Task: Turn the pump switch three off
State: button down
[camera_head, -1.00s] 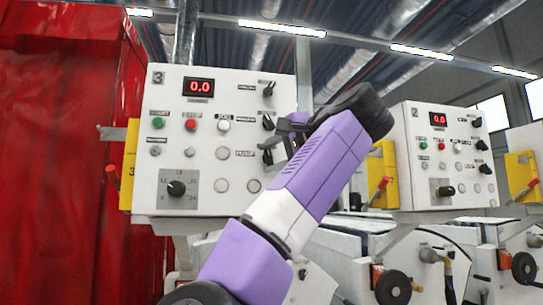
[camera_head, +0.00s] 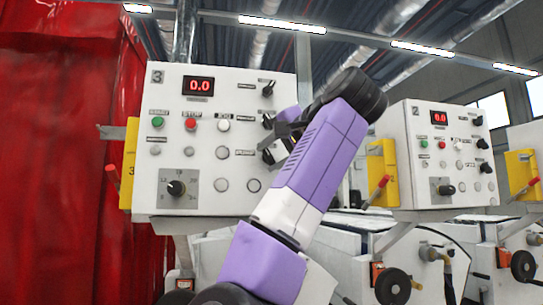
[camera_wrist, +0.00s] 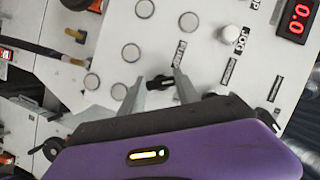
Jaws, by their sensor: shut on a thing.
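The control panel marked 3 (camera_head: 210,105) faces me with a red 0.0 display. Its right column holds black rotary switches. The pump switch (camera_head: 268,156) is the lowest of these, right of the PUMP label and partly hidden by my gripper (camera_head: 274,138). In the wrist view, my gripper (camera_wrist: 160,82) has its two grey fingers at the panel face, around the black pump switch (camera_wrist: 187,89) beside its label. My gripper is shut on this switch. The exact knob angle is hard to read.
Panel 2 (camera_head: 455,150) stands to the right with a yellow bracket (camera_head: 383,170) and red-tipped lever. A red curtain (camera_head: 55,150) hangs at left. A large black dial (camera_head: 176,188) and several buttons share panel 3. White machine bodies lie below.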

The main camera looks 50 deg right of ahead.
jog(key=c, duration=0.9)
grip_release()
jog(key=shift+f, duration=0.1)
jog(key=shift+b+v, duration=1.45)
jog(key=shift+v, duration=2.45)
